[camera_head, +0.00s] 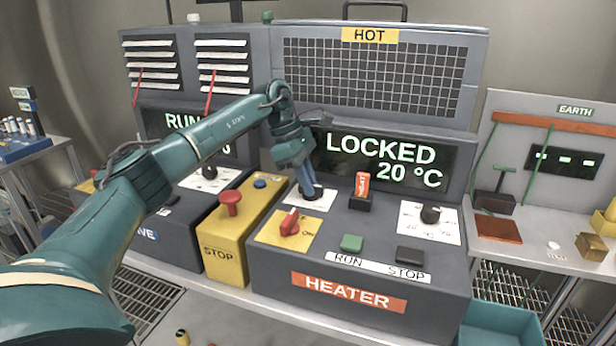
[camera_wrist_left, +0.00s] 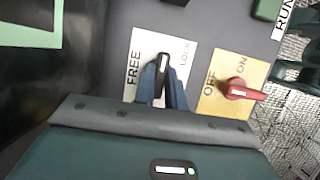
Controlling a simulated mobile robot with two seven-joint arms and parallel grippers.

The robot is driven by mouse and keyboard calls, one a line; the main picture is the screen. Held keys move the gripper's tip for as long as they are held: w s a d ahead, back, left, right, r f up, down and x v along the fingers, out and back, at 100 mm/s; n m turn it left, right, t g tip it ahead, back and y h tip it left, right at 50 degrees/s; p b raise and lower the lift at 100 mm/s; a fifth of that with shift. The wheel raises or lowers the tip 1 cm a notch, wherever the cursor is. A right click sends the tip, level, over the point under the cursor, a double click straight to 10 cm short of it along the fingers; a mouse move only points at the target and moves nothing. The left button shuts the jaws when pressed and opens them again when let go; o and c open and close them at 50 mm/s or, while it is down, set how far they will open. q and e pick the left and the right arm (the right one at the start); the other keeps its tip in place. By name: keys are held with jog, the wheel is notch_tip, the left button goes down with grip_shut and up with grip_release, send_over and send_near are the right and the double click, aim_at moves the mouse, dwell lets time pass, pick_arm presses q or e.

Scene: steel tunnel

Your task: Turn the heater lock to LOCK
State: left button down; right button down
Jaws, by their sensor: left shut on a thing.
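The heater lock is a black knob with a white mark (camera_wrist_left: 164,62) on a white plate (camera_wrist_left: 142,45) lettered FREE and LOCK in the left wrist view. My left gripper (camera_wrist_left: 162,90) is shut on this knob. The white mark points toward the top of that view; its exact alignment with LOCK is hard to tell. In the head view my left gripper (camera_head: 309,190) reaches down onto the lock plate (camera_head: 295,199) and hides much of the knob. The heater display (camera_head: 385,158) reads LOCKED and 20 °C. My right gripper does not show.
A red OFF/ON switch (camera_head: 290,222) on a yellow plate stands close in front of the lock. A red cartridge (camera_head: 362,185), a black dial (camera_head: 430,214), a green button (camera_head: 352,243) and a black button (camera_head: 410,255) share the heater top. A yellow STOP box (camera_head: 222,250) stands left.

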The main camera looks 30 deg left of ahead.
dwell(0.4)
pick_arm(q)
jog(key=c, duration=1.4)
grip_release()
jog(key=shift+c, duration=0.2)
jog(key=v, duration=1.3)
